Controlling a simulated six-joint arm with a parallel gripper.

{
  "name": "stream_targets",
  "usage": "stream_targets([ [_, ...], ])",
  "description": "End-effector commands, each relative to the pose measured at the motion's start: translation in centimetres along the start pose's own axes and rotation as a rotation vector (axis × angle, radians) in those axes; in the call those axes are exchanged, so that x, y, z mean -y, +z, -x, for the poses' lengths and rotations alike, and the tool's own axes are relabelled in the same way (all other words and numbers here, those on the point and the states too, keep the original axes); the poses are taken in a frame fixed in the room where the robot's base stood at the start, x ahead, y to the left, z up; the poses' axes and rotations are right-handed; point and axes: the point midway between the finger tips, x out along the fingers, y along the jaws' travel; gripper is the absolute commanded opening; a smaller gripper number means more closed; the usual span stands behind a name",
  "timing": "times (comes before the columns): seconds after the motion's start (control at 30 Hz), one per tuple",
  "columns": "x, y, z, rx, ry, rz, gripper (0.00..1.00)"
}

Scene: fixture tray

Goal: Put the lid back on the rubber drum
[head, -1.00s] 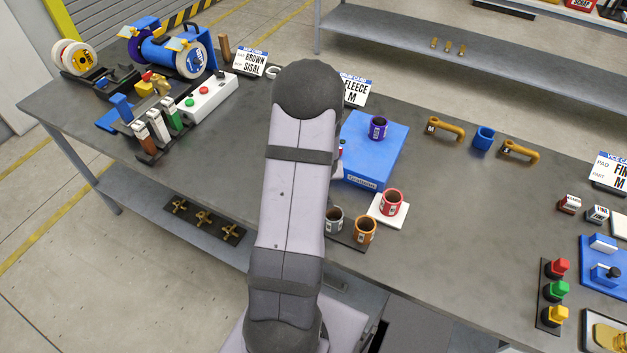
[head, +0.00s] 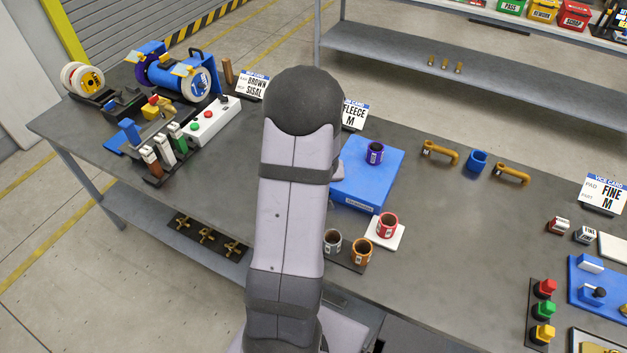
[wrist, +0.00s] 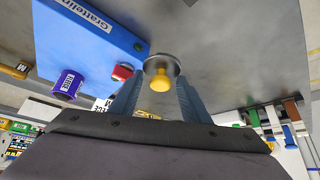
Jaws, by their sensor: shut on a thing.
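My gripper (wrist: 160,88) is shut on a grey round lid (wrist: 164,63) with a yellow knob, seen in the wrist view. In the head view my own arm hides the gripper. Several open cups stand on the table: a purple cup (head: 375,152) on a blue case (head: 350,198), a red cup (head: 387,226) on a white plate, an orange cup (head: 362,251) and a grey cup (head: 332,241) on a dark plate. The purple cup also shows in the wrist view (wrist: 65,87). Their labels are too small to read, so I cannot tell which is the rubber drum.
A small red thing (wrist: 121,71) shows beside the blue case in the wrist view, partly hidden. A blue ring (head: 477,160) stands between two brown handles. A button box (head: 213,120) and spool fixtures are at the left. The table's centre right is clear.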

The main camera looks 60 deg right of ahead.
Motion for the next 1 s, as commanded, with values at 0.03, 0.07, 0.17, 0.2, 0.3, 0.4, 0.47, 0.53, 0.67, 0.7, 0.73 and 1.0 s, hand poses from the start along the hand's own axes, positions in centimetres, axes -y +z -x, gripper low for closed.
stream_targets([
  [0.03,0.0,0.0,0.1,0.0,0.0,0.0,0.21],
  [0.07,0.0,0.1,0.0,0.001,-0.001,-0.001,0.21],
  [0.17,0.1,0.6,0.0,0.001,-0.004,-0.004,0.21],
  [0.2,0.1,0.8,0.1,0.002,-0.006,-0.004,0.21],
  [0.3,0.7,1.6,0.2,0.001,-0.014,-0.006,0.21],
  [0.4,2.2,2.4,0.5,-0.002,-0.025,0.003,0.21],
  [0.47,3.7,2.7,0.7,-0.005,-0.035,0.018,0.21],
  [0.53,6.3,3.1,1.1,-0.009,-0.05,0.049,0.21],
  [0.67,11.9,4.0,2.1,-0.009,-0.093,0.133,0.21],
  [0.7,13.6,4.3,2.5,-0.008,-0.107,0.159,0.21],
  [0.73,14.8,4.5,2.8,-0.007,-0.119,0.18,0.21],
  [1.0,25.5,7.2,5.9,-0.001,-0.242,0.367,0.21],
])
